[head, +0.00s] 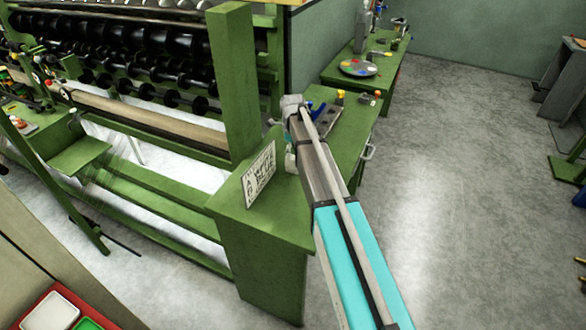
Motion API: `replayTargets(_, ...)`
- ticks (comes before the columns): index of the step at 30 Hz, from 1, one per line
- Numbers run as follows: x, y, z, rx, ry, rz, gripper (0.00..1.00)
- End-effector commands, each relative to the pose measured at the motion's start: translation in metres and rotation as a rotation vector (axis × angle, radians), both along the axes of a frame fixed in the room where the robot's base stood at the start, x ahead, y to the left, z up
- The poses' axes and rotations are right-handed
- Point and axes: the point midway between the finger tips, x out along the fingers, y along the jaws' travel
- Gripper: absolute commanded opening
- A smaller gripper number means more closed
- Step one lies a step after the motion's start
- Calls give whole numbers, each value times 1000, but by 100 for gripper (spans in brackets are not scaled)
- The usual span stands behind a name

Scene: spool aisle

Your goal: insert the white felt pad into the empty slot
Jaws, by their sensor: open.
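I cannot make out the white felt pad or the empty slot in the head view. My arm reaches from the bottom right up to the green bench (352,140) beside the machine. My gripper's fingers do not show; the arm's far end and links cover that part of the bench. A small dark and blue object (321,113) and small yellow-topped items (340,97) are on the bench, just right of the arm's end. They are too small to tell more.
A lettered sign (259,175) stands on the green cabinet (262,250) left of my arm. The spool machine (130,60) fills the left. A farther green table (385,65) bears a round plate (358,68). A red tray (28,318) is bottom left.

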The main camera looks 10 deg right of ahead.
Motion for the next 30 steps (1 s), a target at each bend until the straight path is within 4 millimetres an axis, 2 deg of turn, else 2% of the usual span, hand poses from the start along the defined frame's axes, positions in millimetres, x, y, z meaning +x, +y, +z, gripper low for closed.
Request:
replayTargets(17, 0, 0, -6, 0, 0, 1, 80)
replayTargets(30, 1, -1, -38, 0, 0, 1, 80)
